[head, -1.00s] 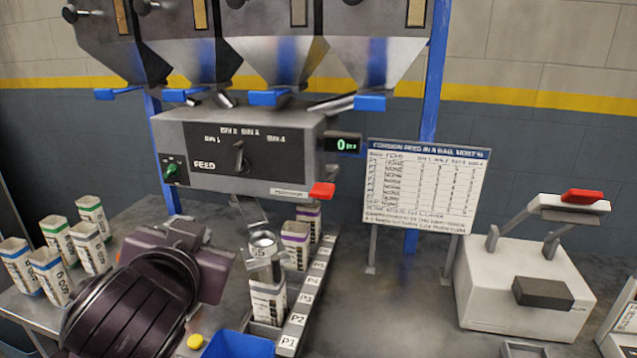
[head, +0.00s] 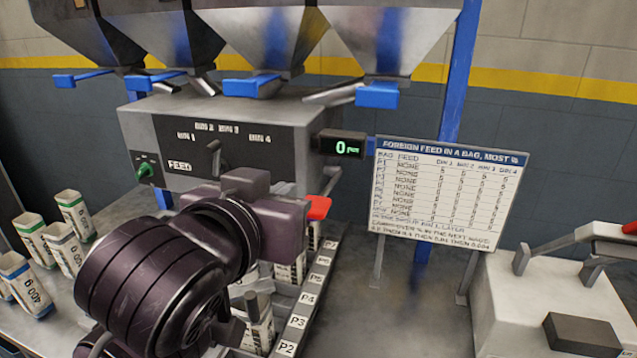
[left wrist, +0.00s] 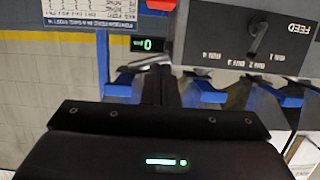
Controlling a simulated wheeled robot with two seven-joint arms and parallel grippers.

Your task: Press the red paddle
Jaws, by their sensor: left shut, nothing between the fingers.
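The red paddle (head: 318,207) sticks out at the lower right corner of the grey feed box (head: 225,150), just right of my left gripper (head: 282,218). Part of the paddle is hidden behind the gripper. The left wrist view is upside down and shows the paddle (left wrist: 160,4) at its top edge, beyond the shut, empty fingers of my left gripper (left wrist: 167,75). I see no clear contact between fingers and paddle. The fingertips are hidden in the head view. My right gripper is not in view.
A green-lit display (head: 341,144) reads 0. A printed board (head: 440,200) stands to the right. Several bags (head: 65,250) stand at the left. A numbered rail (head: 300,310) runs below the box. A white machine (head: 540,300) with a red-handled lever stands at the right.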

